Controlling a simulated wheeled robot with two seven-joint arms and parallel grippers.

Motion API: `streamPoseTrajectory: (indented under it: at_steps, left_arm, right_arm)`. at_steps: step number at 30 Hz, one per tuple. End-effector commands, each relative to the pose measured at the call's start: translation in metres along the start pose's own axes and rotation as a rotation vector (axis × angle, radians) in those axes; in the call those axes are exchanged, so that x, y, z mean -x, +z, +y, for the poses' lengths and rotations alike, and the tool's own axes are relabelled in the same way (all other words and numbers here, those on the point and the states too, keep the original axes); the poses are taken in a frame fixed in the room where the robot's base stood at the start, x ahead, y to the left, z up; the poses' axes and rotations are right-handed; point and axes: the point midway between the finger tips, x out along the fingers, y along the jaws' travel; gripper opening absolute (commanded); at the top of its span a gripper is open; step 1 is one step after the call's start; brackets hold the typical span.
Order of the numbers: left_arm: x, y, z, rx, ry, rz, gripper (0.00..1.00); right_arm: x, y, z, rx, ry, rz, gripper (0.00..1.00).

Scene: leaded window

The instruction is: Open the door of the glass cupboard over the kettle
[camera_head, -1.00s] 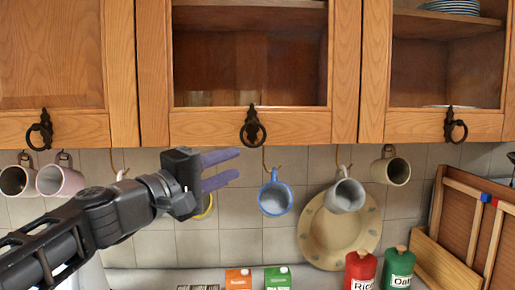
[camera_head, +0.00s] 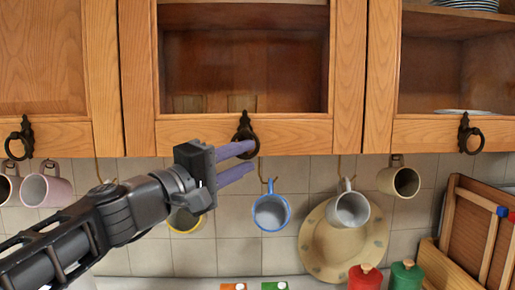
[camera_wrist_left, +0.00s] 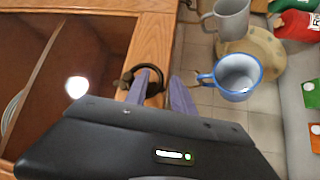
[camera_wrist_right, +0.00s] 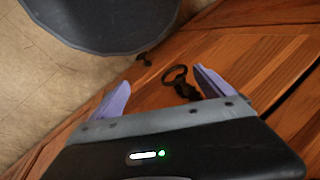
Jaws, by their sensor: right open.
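The middle glass cupboard door (camera_head: 243,58) is closed, with a dark ring handle (camera_head: 245,125) on its lower rail. My left gripper (camera_head: 254,157) is open, its purple fingers pointing right at this ring. In the left wrist view the ring (camera_wrist_left: 128,75) is at one fingertip, the other finger being clear of it; I cannot tell whether the finger passes through. The right-hand glass door has its own ring handle (camera_head: 469,135). My right gripper (camera_wrist_right: 160,88) is open, out of the head view; a ring handle (camera_wrist_right: 177,76) on wood shows between its fingers. I see no kettle.
Mugs hang below the cupboards: a blue one (camera_head: 271,210), a grey one (camera_head: 348,208) and others. A plate (camera_head: 322,252), a red canister (camera_head: 365,279) and a green canister (camera_head: 406,277) are below. A dark round object (camera_wrist_right: 110,20) is near my right gripper.

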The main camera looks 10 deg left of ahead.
Motion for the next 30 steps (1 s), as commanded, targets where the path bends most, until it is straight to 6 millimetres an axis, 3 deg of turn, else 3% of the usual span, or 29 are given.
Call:
streamPoseTrajectory:
  at_steps: [12,23,30]
  left_arm:
    - [-0.0004,0.0016,0.0021,0.000,0.001,0.002,0.30]
    - [-0.0005,0.0016,0.0020,0.000,0.000,0.002,0.01]
    - [-0.0005,0.0016,0.0018,0.000,0.000,0.002,0.00]
  right_arm:
    - [0.0031,0.0006,-0.0013,0.000,0.000,-0.002,0.92]
    - [0.0031,0.0005,-0.0012,0.000,0.000,-0.001,0.92]
    - [0.0030,0.0004,-0.0012,0.000,0.000,-0.001,0.92]
